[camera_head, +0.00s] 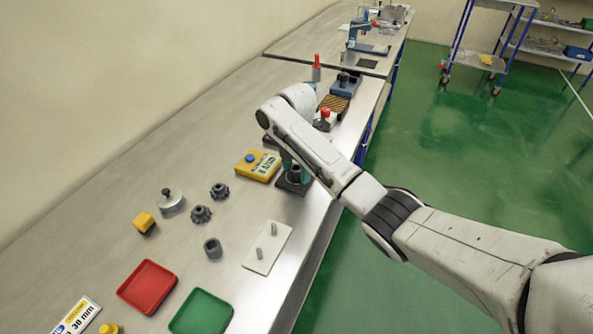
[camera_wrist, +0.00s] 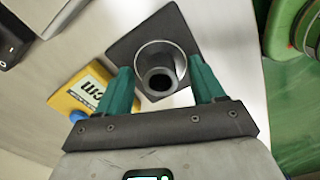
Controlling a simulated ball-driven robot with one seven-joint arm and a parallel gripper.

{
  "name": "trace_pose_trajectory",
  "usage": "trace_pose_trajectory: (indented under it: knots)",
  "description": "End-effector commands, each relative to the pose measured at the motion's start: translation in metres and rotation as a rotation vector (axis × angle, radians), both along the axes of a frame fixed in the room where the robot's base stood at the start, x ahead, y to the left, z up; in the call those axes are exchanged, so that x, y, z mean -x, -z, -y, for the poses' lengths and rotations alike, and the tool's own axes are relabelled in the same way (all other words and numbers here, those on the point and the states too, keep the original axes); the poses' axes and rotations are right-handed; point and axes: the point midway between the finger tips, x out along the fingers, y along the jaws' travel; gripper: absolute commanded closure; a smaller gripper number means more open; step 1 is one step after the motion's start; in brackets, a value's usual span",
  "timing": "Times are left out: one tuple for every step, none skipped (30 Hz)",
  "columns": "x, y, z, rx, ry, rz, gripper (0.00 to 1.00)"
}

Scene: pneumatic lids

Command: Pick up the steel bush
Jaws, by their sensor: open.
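A dark grey hollow cylinder, which looks like the steel bush (camera_wrist: 159,80), stands upright within a bright ring on a dark square base (camera_wrist: 124,52). In the head view this bush (camera_head: 295,172) shows on the same dark base (camera_head: 292,187), partly behind my arm. My gripper (camera_wrist: 160,68) is open, with one teal finger on each side of the bush. I cannot tell whether the fingers touch it. A second grey hollow cylinder (camera_head: 212,249) stands alone on the bench, nearer the trays.
A yellow gauge box (camera_head: 258,166) with a blue knob is close left of the base. The bench's right edge is close.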

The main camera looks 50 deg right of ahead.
Motion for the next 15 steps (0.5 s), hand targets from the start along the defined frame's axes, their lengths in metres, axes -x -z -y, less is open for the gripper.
trace_pose_trajectory:
  knots:
    - [0.0001, 0.0009, 0.0002, 0.000, 0.000, 0.000, 0.32]
    - [0.0001, 0.0011, 0.0002, 0.000, 0.000, 0.000, 0.32]
    - [0.0001, 0.0011, 0.0002, 0.000, 0.000, 0.000, 0.32]
    - [0.0001, 0.0011, 0.0002, 0.000, 0.000, 0.000, 0.32]
    - [0.0002, 0.0011, 0.0002, 0.000, 0.000, 0.000, 0.32]
    - [0.0002, 0.0011, 0.0001, 0.000, 0.000, 0.000, 0.32]
    - [0.0002, 0.0011, 0.0001, 0.000, 0.000, 0.000, 0.35]
    - [0.0002, 0.0010, 0.0001, 0.000, 0.000, 0.000, 0.38]
    - [0.0002, 0.0010, 0.0001, 0.000, 0.000, 0.000, 0.42]
    - [0.0002, 0.0010, 0.0001, 0.000, 0.000, 0.000, 0.44]
    - [0.0002, 0.0010, 0.0001, 0.000, 0.000, 0.000, 0.47]
    - [0.0002, 0.0009, 0.0001, 0.000, 0.000, 0.000, 0.51]
    - [0.0002, 0.0009, 0.0001, 0.000, 0.000, 0.000, 0.54]
    - [0.0002, 0.0009, 0.0001, 0.000, 0.000, 0.000, 0.57]
    - [0.0002, 0.0009, 0.0001, 0.000, 0.000, 0.000, 0.61]
